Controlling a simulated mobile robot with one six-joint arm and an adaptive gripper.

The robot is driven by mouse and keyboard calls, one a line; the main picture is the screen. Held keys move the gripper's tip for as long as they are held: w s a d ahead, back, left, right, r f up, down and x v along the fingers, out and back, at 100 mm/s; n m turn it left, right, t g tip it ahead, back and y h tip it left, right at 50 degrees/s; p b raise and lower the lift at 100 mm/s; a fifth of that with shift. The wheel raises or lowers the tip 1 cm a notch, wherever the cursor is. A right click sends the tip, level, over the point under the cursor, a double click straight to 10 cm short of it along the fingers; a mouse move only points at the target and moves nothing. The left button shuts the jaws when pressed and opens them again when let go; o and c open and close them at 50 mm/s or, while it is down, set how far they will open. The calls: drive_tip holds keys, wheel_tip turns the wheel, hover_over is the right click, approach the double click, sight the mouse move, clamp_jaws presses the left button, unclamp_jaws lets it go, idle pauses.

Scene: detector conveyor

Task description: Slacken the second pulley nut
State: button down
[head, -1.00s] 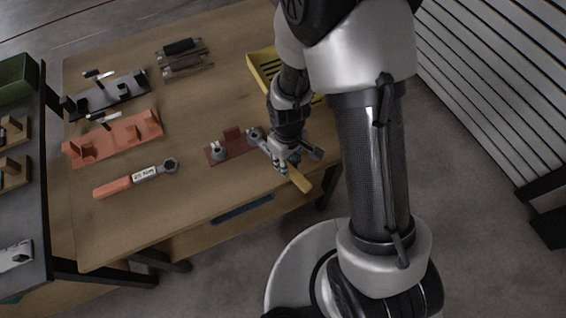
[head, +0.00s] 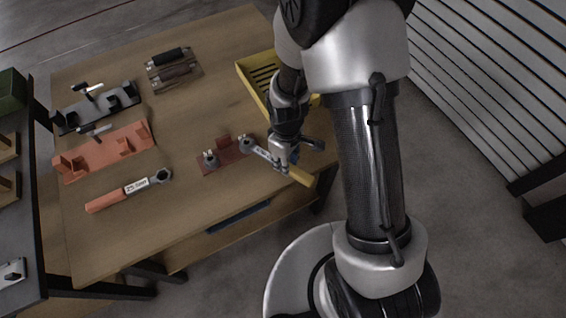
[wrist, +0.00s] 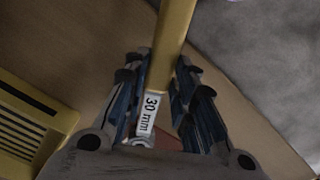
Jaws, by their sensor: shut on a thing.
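My gripper (head: 281,160) is shut on a wrench with a yellow handle (head: 302,177). In the wrist view the handle (wrist: 175,30) runs between the fingers (wrist: 160,95), and a label (wrist: 148,113) on the shank reads 30 mm. In the head view the wrench's head is at the right-hand pulley nut (head: 246,141) on a dark red base (head: 225,154). It seems to sit around that nut, which it largely hides. The left-hand nut (head: 210,159) stands free on the same base.
An orange-handled wrench (head: 107,201) lies at the front left of the wooden table (head: 190,215). An orange fixture (head: 100,155), a black fixture (head: 97,109) and dark-handled tools (head: 172,68) lie behind it. A yellow slotted tray (head: 247,78) is close behind my arm.

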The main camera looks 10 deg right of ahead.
drive_tip(key=shift+s, duration=0.15)
idle(0.4)
drive_tip(key=shift+s+a, duration=0.1)
drive_tip(key=shift+a, duration=0.1)
drive_tip(key=c, duration=1.2)
unclamp_jaws()
drive_tip(key=shift+c, duration=0.2)
wheel_tip(320, 180, up, 12)
